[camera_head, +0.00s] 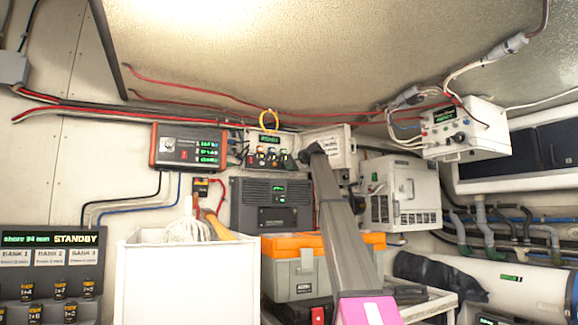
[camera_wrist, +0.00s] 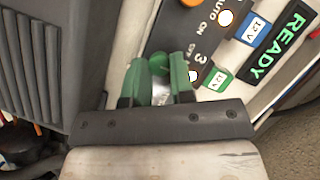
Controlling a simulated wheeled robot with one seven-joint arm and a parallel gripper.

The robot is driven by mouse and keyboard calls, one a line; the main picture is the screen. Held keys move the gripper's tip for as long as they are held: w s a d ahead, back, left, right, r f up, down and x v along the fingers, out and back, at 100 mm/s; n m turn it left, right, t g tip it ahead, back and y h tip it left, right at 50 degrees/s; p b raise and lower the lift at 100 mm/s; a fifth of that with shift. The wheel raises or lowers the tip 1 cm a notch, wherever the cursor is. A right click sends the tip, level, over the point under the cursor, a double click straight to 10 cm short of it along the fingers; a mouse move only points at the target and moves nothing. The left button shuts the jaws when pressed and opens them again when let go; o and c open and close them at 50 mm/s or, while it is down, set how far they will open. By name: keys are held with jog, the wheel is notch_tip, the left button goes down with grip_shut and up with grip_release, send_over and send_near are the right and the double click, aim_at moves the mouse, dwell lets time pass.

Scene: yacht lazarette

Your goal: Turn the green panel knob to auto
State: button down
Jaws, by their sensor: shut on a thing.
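The green knob (camera_wrist: 158,62) sits on the dark strip of a panel (camera_wrist: 215,50) in the wrist view. It is mostly hidden between my gripper's fingers, and I cannot tell where it points. My gripper (camera_wrist: 158,76) has green fingertips and is shut on this knob. The strip is printed AUTO, ON and OFF. A green 12V tag (camera_wrist: 216,77) and the number 3 are beside the knob. A READY display (camera_wrist: 283,43) glows green along the panel. In the head view the panel (camera_head: 268,141) is on the back wall, with my arm reaching to its right side.
An orange knob (camera_wrist: 190,2) and a blue 12V tag (camera_wrist: 256,28) are close to my gripper. A grey ribbed unit (camera_head: 258,200) is below the panel, and a red-framed display box (camera_head: 188,147) is to its left.

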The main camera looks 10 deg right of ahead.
dwell(0.3)
jog(key=c, duration=1)
grip_release()
jog(key=v, duration=1)
jog(key=shift+s+d, duration=0.3)
